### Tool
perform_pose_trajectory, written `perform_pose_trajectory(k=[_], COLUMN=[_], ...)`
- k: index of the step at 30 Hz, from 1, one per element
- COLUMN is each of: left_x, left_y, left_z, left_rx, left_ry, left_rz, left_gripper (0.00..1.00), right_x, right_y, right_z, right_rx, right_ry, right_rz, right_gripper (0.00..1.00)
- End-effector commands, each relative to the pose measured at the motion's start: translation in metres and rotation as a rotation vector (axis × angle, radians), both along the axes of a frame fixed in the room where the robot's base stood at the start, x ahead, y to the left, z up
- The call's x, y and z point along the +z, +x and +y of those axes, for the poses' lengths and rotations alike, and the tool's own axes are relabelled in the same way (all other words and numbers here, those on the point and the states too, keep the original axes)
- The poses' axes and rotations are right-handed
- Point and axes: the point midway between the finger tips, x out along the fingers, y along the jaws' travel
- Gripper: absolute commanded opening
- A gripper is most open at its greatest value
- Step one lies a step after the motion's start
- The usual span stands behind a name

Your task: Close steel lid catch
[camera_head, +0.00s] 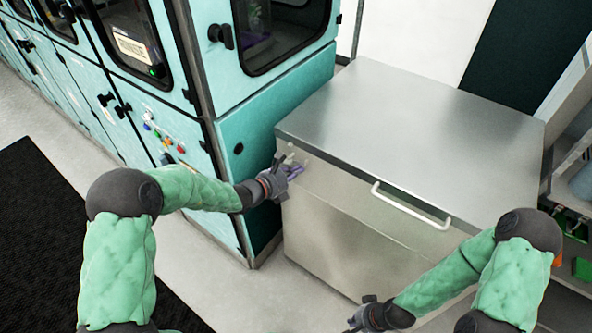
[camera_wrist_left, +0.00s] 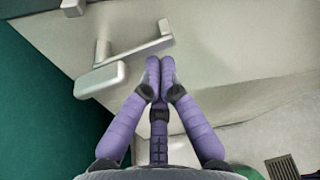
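The steel box (camera_head: 335,235) stands to the right of the teal cabinets, with its flat lid (camera_head: 410,115) lying on top. The lid catch (camera_head: 290,157) is near the lid's left front corner. In the left wrist view the catch (camera_wrist_left: 125,62) shows as a pale plate with a bent arm, just above my fingertips. My left gripper (camera_head: 296,171) is beside the catch. In the wrist view its purple fingers (camera_wrist_left: 160,68) are together with nothing seen between them. Whether they touch the catch is unclear. My right gripper (camera_head: 358,322) is low at the picture's bottom edge, its fingers partly cut off.
Teal cabinets (camera_head: 275,100) stand close on the left of the box. A shelf rack (camera_head: 572,200) stands at the right. A dark mat (camera_head: 40,230) lies on the floor at left.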

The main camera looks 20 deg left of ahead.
Motion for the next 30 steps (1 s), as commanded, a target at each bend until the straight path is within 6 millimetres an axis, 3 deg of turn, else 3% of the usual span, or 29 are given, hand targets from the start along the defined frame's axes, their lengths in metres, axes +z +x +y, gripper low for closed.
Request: perform_pose_trajectory(k=[16, 30], left_x=[0.008, 0.022], left_y=[0.000, 0.001], left_z=[0.001, 0.004], left_rx=[0.000, 0.001], left_ry=[-0.123, -0.354], left_rz=[0.046, 0.131], left_gripper=[0.00, 0.00], right_x=[0.025, 0.066], right_y=[0.000, 0.000], right_z=[0.000, 0.000], right_rx=[0.000, 0.000], right_ry=[0.000, 0.000], right_rz=[0.000, 0.000], right_gripper=[0.00, 0.00])
